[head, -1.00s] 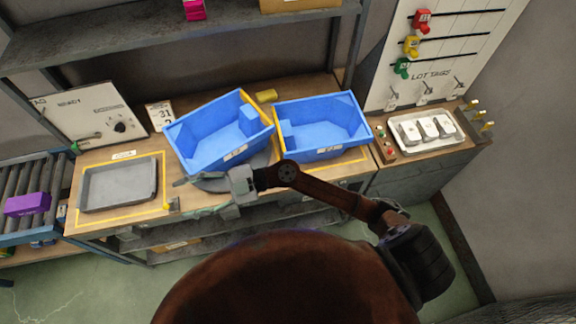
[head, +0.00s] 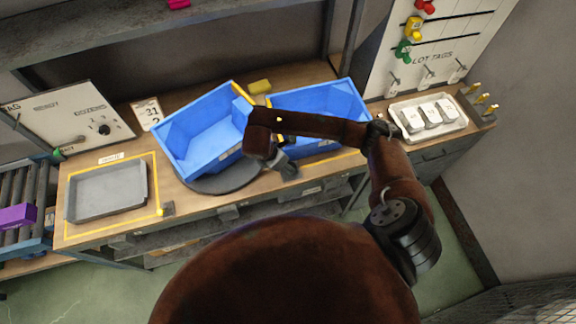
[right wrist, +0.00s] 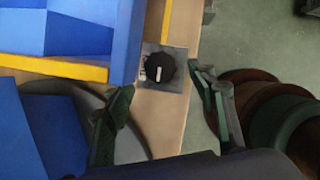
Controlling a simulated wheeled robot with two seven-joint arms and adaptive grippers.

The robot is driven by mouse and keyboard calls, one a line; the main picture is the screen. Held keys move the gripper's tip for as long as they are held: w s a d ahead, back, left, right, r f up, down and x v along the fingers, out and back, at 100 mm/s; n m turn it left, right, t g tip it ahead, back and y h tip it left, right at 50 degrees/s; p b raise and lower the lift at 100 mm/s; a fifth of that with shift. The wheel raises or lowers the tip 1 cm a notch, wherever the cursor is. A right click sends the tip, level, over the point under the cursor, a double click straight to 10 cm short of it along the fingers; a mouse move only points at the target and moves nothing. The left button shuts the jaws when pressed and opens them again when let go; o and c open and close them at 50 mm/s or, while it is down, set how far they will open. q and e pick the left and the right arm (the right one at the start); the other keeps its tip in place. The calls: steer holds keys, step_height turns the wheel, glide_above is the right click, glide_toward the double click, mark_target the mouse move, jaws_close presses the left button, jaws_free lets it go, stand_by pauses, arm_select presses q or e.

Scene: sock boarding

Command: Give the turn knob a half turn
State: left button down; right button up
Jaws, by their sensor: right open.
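The turn knob (right wrist: 160,67) is round and black with a short white pointer mark. It sits on a small grey metal plate (right wrist: 176,84) at the bench's front edge in the right wrist view, with a partly visible label on its left. My right gripper (right wrist: 160,82) is open, its two dark fingers on either side of the knob's plate. I see no contact with the knob. In the head view my right gripper (head: 288,168) is over the front of the bench, and I cannot make out this knob there. My left gripper is not in view.
A blue bin (head: 185,138) stands tilted on a round grey turntable (head: 215,184); another blue bin (head: 345,100) stands right of it. A grey tray (head: 105,192) lies at left. A panel (head: 60,112) with another black dial stands behind. A white tray (head: 455,125) is at right.

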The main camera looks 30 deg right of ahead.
steer(key=shift+x, duration=2.35)
steer(key=c, duration=1.2)
